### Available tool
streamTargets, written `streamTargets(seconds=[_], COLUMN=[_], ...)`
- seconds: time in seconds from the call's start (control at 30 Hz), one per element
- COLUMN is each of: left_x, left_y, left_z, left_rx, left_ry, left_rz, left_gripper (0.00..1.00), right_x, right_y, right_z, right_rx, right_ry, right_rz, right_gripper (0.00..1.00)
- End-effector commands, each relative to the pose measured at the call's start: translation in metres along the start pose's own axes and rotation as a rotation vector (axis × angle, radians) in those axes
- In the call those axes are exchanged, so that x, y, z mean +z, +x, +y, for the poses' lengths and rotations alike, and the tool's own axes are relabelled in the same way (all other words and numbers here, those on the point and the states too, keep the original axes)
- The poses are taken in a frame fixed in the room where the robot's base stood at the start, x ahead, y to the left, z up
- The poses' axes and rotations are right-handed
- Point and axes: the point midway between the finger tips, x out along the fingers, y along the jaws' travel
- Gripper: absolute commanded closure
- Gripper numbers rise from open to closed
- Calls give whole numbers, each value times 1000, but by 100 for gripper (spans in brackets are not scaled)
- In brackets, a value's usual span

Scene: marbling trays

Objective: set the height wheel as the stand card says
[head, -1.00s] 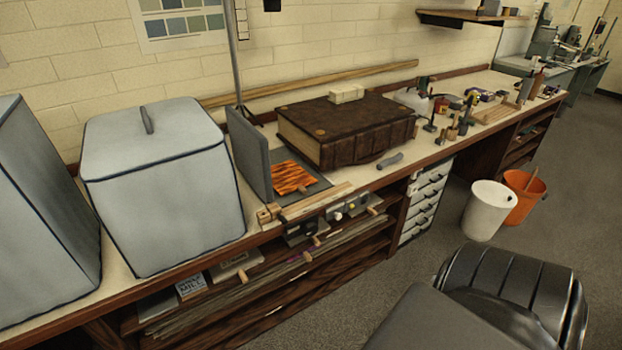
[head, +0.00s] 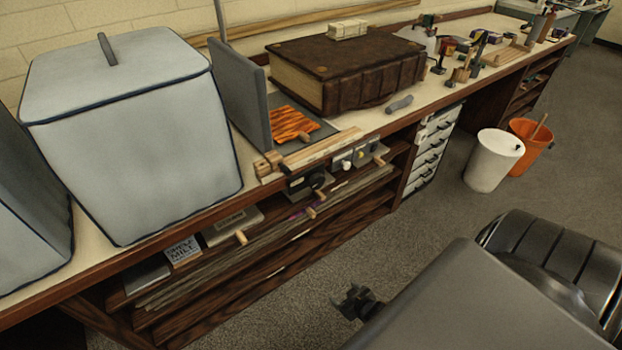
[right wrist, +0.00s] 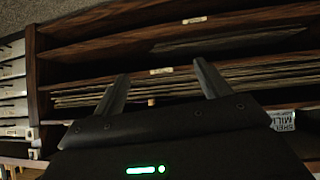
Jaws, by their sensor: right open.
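Under the bench edge, in the head view, a dark box with a round black wheel (head: 316,180) faces the front; I cannot tell whether it is the height wheel. A small printed card (head: 183,250) leans at the left of the shelf below; only part of its lettering, "MILL", is legible, and it also shows in the right wrist view (right wrist: 282,121). I cannot tell which card is the stand card. My right gripper (head: 357,300) is open and empty, low in front of the shelves and apart from them. Its spread fingers show in the right wrist view (right wrist: 160,76). My left gripper is out of view.
A grey upright board (head: 243,95) stands beside an orange patterned sheet (head: 292,123). A big brown book (head: 345,70) and a pale blue covered box (head: 125,150) occupy the bench. A white bin (head: 492,162) and an orange bucket (head: 530,150) stand on the floor at right.

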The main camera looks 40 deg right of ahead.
Motion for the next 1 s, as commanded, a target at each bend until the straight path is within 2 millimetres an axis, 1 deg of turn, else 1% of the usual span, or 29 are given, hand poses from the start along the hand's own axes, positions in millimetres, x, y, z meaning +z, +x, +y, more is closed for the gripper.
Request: streamTargets(seconds=[0.03,0.07,0.1,0.13,0.17,0.2,0.27,0.3,0.4,0.5,0.63,0.73,0.83,0.93,1.0], left_x=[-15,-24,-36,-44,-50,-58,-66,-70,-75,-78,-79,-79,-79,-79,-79], left_y=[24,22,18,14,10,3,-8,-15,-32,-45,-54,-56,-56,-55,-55], left_z=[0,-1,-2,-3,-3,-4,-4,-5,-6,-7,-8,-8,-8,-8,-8], left_rx=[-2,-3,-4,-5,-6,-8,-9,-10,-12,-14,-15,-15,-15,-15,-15], left_ry=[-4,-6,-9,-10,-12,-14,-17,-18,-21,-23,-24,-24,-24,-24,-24], left_rz=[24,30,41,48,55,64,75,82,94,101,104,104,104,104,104], left_gripper=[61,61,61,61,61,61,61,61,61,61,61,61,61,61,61], right_x=[-24,-50,-83,-107,-130,-157,-193,-213,-250,-271,-284,-286,-292,-303,-314], right_y=[33,39,43,43,42,36,25,16,-8,-26,-37,-39,-36,-30,-24], right_z=[17,26,38,46,53,61,70,75,81,84,84,85,85,85,85], right_rx=[16,22,26,27,26,23,14,4,-19,-36,-46,-47,-47,-47,-46], right_ry=[20,35,49,58,66,72,78,80,78,75,72,72,72,71,71], right_rz=[145,232,343,424,502,600,730,806,954,1043,1090,1094,1093,1094,1094], right_gripper=[24,24,24,24,24,24,24,24,24,24,24,24,24,24,24])
